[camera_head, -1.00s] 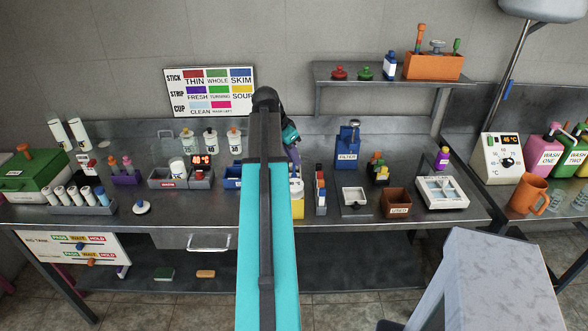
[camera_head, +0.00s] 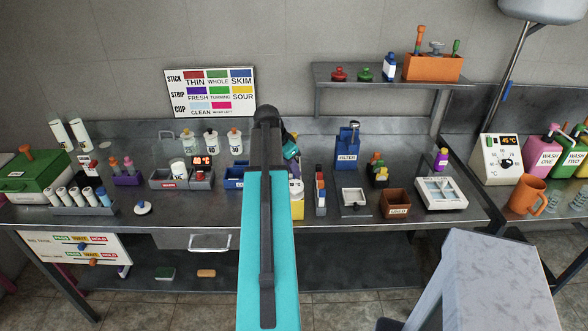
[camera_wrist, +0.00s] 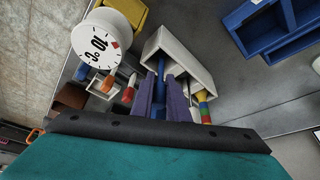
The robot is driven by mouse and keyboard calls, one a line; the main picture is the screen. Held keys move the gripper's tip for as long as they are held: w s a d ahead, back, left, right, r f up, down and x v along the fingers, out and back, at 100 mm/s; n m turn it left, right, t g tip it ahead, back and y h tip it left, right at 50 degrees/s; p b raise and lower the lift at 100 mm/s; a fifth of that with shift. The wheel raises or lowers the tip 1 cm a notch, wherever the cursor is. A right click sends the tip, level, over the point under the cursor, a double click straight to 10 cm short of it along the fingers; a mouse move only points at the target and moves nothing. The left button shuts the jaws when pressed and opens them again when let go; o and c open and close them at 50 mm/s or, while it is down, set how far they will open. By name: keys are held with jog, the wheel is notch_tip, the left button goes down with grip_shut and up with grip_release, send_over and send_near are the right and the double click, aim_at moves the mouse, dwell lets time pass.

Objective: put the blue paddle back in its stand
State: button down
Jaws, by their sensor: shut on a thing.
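My gripper (camera_wrist: 161,98) shows in the wrist view as two purple fingers. It is shut on a narrow blue piece, which I take for the blue paddle (camera_wrist: 160,72). A white angular holder (camera_wrist: 184,50), possibly the stand, lies right around the fingertips. I cannot tell whether the paddle is inside it or only in front of it. Striped colored sticks (camera_wrist: 204,103) show just right of the fingers.
A white dial (camera_wrist: 101,43) on a yellow body stands close left of the fingers. A blue tray (camera_wrist: 268,32) lies to the right. In the head view, a narrow rack of colored pieces (camera_head: 320,197), a blue FILTER box (camera_head: 347,150) and a brown box (camera_head: 396,203) stand right of my arm.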

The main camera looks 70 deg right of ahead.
jog(key=shift+f, duration=0.5)
jog(key=shift+f, duration=0.15)
jog(key=c, duration=1.7)
grip_release()
jog(key=shift+r, duration=0.2)
jog(key=shift+b+v, duration=1.3)
jog(key=shift+v, duration=4.7)
jog(key=shift+s, duration=0.15)
